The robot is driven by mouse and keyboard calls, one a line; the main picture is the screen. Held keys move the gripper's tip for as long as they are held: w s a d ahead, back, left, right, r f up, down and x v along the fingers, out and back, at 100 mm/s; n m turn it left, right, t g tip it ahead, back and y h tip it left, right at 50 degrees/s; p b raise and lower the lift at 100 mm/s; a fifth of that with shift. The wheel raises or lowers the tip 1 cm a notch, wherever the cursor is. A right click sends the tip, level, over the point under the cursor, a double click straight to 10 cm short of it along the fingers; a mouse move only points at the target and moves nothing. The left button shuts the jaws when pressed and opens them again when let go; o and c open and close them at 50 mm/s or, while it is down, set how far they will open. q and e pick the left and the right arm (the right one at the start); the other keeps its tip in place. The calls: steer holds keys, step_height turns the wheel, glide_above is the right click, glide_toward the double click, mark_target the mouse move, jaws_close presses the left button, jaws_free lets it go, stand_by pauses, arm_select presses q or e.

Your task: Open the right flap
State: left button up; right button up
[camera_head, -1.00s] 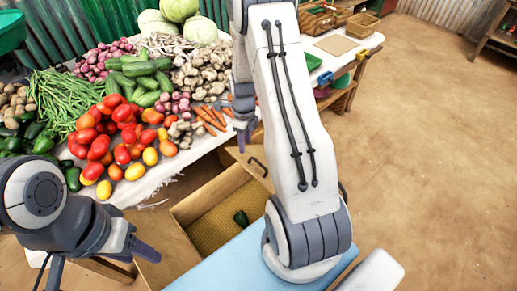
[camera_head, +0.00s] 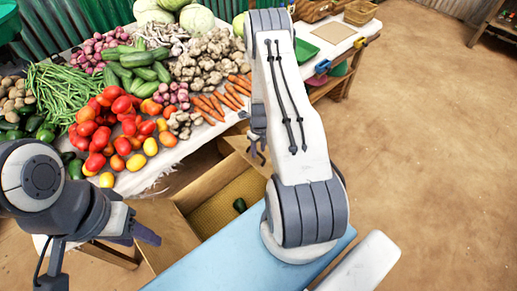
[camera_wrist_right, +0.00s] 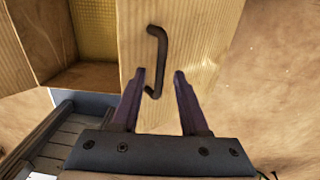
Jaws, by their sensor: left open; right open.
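A wooden box (camera_head: 187,193) stands below the produce table; its open part shows a yellowish mesh floor and a dark green vegetable (camera_head: 239,205). A wooden panel (camera_head: 160,217) at its left side looks like the left flap, standing open. The right flap (camera_wrist_right: 195,50) is a wooden panel with a dark bar handle (camera_wrist_right: 158,55). My right arm partly hides this side in the head view. My left gripper (camera_head: 147,237) is open and empty by the left panel.
The produce table holds tomatoes (camera_head: 100,130), carrots (camera_head: 215,102), cucumbers (camera_head: 140,70) and more, close behind the box. A light blue surface (camera_head: 205,265) lies in front of the box. A side shelf (camera_head: 330,40) stands behind my right arm. The floor at right is clear.

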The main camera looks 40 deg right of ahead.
steer(key=shift+f, duration=0.1)
jaws_close()
stand_by(1.4)
